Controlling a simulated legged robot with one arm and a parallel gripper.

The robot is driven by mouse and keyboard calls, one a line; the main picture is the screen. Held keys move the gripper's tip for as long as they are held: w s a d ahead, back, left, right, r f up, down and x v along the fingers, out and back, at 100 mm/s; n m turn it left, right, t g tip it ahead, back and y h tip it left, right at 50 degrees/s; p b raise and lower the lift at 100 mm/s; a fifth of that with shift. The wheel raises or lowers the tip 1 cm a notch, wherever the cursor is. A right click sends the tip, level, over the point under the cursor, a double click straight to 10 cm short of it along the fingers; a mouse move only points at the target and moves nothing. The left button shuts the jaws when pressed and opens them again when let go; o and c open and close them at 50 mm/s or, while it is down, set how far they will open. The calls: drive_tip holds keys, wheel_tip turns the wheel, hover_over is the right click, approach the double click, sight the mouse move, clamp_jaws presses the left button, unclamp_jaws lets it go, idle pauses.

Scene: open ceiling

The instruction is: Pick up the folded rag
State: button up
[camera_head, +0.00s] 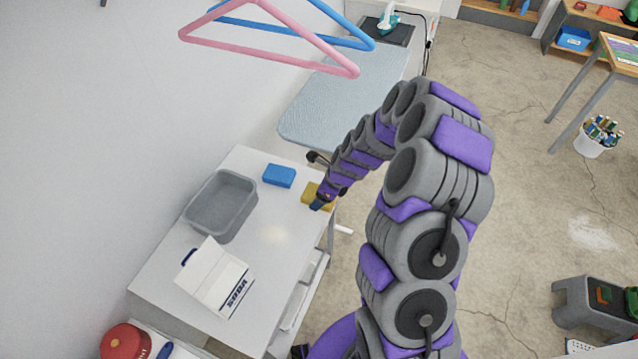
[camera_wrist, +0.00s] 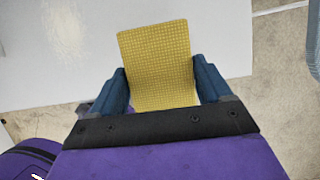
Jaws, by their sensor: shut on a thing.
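The folded rag is yellow with a woven texture. It lies near the right edge of the white table in the head view (camera_head: 311,191), partly hidden by my arm. In the wrist view the folded rag (camera_wrist: 158,62) sits between the two blue fingers. My gripper (camera_wrist: 160,88) is shut on the rag, with a finger at each side of it. In the head view my gripper (camera_head: 321,203) is at the table's right edge. I cannot tell whether the rag is clear of the tabletop.
The white table (camera_head: 272,240) also bears a blue sponge (camera_head: 279,175), a grey basin (camera_head: 220,206) and a white SODA box (camera_head: 214,278). An ironing board (camera_head: 345,105) stands behind it. Pink and blue hangers (camera_head: 265,48) hang above. Open floor (camera_head: 530,190) lies to the right.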

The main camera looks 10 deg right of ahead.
drive_tip(key=s+r+p, duration=0.1)
drive_tip(key=s, duration=0.9)
drive_tip(key=shift+s+a+p, duration=0.2)
drive_tip(key=shift+s+p, duration=0.15)
drive_tip(key=shift+s, duration=0.05)
drive_tip(key=o, duration=0.5)
drive_tip(key=c, duration=0.4)
drive_tip(key=shift+d, duration=0.15)
